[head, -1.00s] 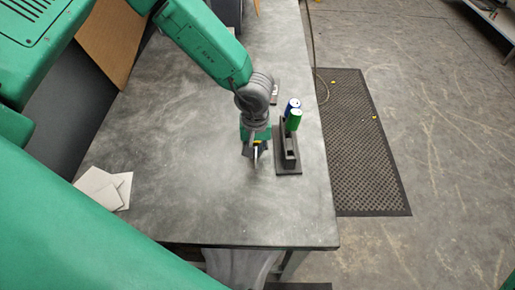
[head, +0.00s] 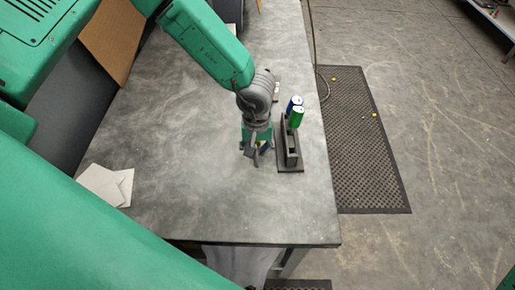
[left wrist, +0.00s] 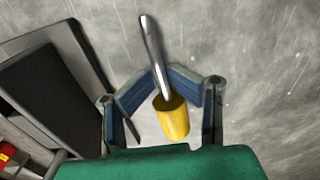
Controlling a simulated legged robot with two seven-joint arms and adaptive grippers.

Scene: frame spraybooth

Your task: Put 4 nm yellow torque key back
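The yellow torque key (left wrist: 173,118) has a yellow handle and a silver shaft, which points up and slightly left in the left wrist view. My left gripper (left wrist: 158,82) is shut on it, with the blue-grey fingers on both sides where handle and shaft meet. In the head view my left gripper (head: 256,158) is over the table just left of the black key stand (head: 291,170), and little of the key shows. The stand's dark block (left wrist: 50,95) also shows in the left wrist view. My right gripper is out of view.
The grey table (head: 210,185) is clear to the left of and in front of the stand. White sheets (head: 105,184) lie at its left edge. A black floor mat (head: 365,150) is beyond the right edge.

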